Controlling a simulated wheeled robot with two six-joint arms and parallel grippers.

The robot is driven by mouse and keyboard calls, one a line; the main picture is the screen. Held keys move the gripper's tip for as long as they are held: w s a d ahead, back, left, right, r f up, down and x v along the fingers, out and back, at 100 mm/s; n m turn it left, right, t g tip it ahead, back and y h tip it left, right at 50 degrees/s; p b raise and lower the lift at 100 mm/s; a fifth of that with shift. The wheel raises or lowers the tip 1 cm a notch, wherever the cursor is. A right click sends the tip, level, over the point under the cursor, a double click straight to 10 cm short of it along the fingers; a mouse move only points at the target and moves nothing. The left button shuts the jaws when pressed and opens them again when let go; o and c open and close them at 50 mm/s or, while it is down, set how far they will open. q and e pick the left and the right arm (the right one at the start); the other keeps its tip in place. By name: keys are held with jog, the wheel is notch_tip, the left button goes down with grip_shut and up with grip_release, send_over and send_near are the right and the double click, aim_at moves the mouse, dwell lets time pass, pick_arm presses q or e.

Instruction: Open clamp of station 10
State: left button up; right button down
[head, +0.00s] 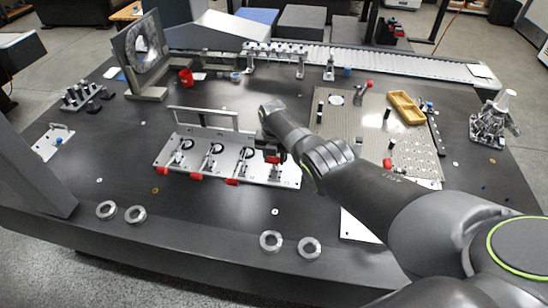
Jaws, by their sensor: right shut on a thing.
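A silver clamp plate (205,163) lies on the dark table left of centre, with several toggle clamps in a row. My right gripper (271,152) is over the right part of the plate. It is shut on a small red part there, which looks like a clamp handle. The gripper and arm hide much of the rightmost clamp. I cannot read station numbers. My left gripper is not in view.
A perforated plate (345,125) with a yellow tray (405,108) lies to the right, partly behind my right arm. Metal rings (271,241) lie near the front edge. A round-windowed frame (145,50) stands at the back left. The table front left of centre is mostly clear.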

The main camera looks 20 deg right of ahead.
jog(key=c, duration=0.9)
grip_release()
jog(key=shift+w, duration=0.1)
jog(key=shift+r, duration=0.1)
jog(key=shift+r+p, duration=0.5)
jog(key=shift+r, duration=0.15)
jog(key=r, duration=0.1)
jog(key=r+p, duration=0.1)
jog(key=r, duration=0.3)
jog(key=shift+s+a+p, duration=0.1)
jog(key=shift+s+p, duration=0.15)
jog(key=shift+p, duration=0.1)
jog(key=r, duration=0.7)
jog(key=r+b, duration=0.1)
jog(key=r, duration=0.3)
jog(key=shift+s+a, duration=0.2)
jog(key=shift+s, duration=0.15)
jog(key=shift+s+f, duration=0.1)
jog(key=shift+f, duration=0.1)
